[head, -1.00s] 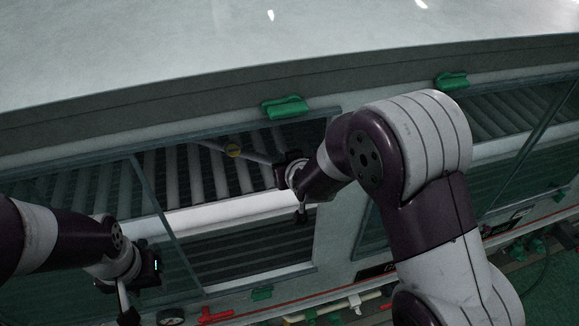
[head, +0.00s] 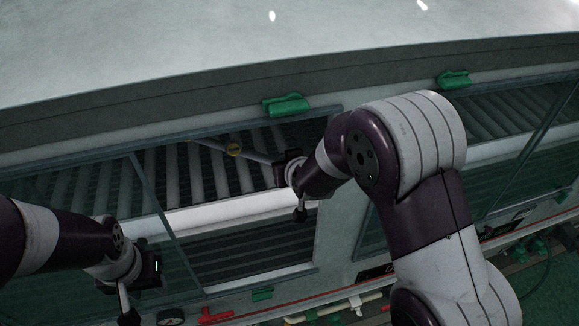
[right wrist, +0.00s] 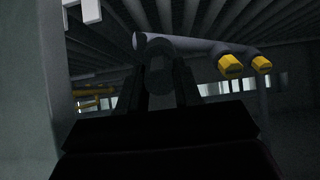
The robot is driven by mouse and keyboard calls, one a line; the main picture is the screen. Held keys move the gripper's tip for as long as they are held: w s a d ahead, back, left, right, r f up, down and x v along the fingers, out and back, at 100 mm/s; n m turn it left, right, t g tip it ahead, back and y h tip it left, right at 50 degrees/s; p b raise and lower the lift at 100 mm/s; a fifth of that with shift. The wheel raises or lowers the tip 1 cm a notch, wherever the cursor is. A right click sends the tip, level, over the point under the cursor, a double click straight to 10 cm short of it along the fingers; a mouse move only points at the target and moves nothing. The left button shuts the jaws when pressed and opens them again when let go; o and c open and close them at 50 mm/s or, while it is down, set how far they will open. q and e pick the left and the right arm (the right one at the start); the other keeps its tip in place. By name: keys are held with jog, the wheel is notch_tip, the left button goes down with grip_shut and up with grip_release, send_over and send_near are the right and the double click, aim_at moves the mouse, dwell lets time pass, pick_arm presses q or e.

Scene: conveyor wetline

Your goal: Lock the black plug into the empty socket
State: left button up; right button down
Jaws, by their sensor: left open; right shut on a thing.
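My right gripper (right wrist: 160,92) is shut on the dark plug (right wrist: 159,68), which stands up between the fingers in the right wrist view. The plug's far end overlaps a grey pipe (right wrist: 188,44) in the picture; I cannot tell whether they touch. Two yellow plugs (right wrist: 230,66) (right wrist: 262,64) sit on short stubs to the right. I cannot make out the empty socket. In the head view my right gripper (head: 280,169) reaches through the opening beside the pipe, its fingertips hard to see. My left gripper (head: 154,267) is open at the lower left, off the pipe.
Conveyor rollers (head: 165,180) lie behind the opening, with a white rail (head: 215,213) below. Glass panels (head: 85,235) flank it, and green latches (head: 286,105) sit above. A pale wall stands close on the left in the right wrist view. A red valve handle (head: 214,315) is low in front.

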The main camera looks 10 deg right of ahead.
jog(key=shift+w+f, duration=0.2)
jog(key=shift+f, duration=0.05)
jog(key=c, duration=0.7)
grip_release()
jog(key=shift+w, duration=0.15)
jog(key=v, duration=1.2)
jog(key=shift+s+r, duration=0.2)
jog(key=shift+s, duration=0.05)
